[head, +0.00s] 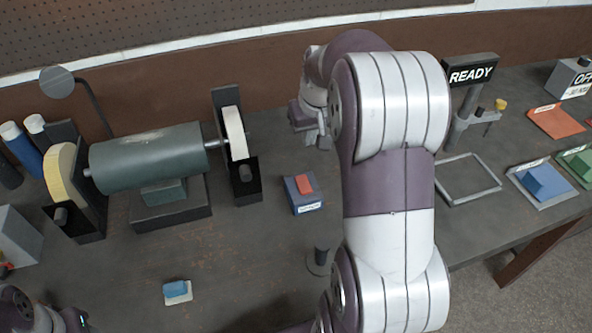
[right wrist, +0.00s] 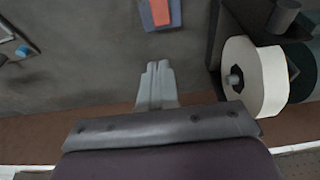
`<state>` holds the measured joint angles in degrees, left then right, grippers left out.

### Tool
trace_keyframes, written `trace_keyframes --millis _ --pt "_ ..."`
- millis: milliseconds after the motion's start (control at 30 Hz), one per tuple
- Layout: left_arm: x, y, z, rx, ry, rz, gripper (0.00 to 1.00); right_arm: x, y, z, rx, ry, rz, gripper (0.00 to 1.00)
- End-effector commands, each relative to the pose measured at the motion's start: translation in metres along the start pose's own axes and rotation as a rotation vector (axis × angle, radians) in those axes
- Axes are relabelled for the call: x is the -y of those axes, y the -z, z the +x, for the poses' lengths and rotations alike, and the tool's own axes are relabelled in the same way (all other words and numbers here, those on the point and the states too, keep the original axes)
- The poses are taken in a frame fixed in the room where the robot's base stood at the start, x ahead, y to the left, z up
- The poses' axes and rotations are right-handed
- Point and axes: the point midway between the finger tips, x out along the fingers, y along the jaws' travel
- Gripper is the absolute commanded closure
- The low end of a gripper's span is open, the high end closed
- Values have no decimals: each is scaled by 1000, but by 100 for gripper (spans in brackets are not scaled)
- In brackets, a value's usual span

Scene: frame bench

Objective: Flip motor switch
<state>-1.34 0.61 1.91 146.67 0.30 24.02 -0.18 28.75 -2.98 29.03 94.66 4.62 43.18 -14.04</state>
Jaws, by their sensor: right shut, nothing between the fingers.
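A small dark blue switch box (head: 305,208) with a red rocker (head: 304,184) and a white label sits on the bench, right of the motor. In the right wrist view its red rocker (right wrist: 159,12) shows at the top edge, partly cut off. The motor is a grey-green cylinder (head: 150,155) with a pale wheel at each end. My right gripper (head: 322,138) is beyond the switch box, partly hidden by my own arm. In the right wrist view, my right gripper (right wrist: 156,66) is shut and empty, its tips apart from the box. Only part of my left arm shows, at the bottom left.
A black post (head: 320,258) stands in front of the switch box. A blue and white block (head: 177,291) lies at the front. A READY sign (head: 470,77), an empty frame (head: 468,180) and coloured blocks are at right. A pegboard wall (head: 150,25) runs behind.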

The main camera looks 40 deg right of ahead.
Motion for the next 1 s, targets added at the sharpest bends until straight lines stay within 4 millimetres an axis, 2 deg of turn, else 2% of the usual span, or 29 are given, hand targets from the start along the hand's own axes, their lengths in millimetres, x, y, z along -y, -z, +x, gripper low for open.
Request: trace_keyframes --millis 167,267,700,900,1000 --pt "0 0 0 0 0 0 54 0 0 2 0 0 0 100" --pt "0 0 -2 0 0 0 54 1 0 12 3 1 -1 100" --pt "0 2 -17 0 0 0 54 1 -1 103 3 1 0 100" --pt "0 3 -22 0 0 0 54 1 -9 129 1 0 0 100" --pt "0 3 -23 0 0 0 54 1 -11 136 0 0 0 100"
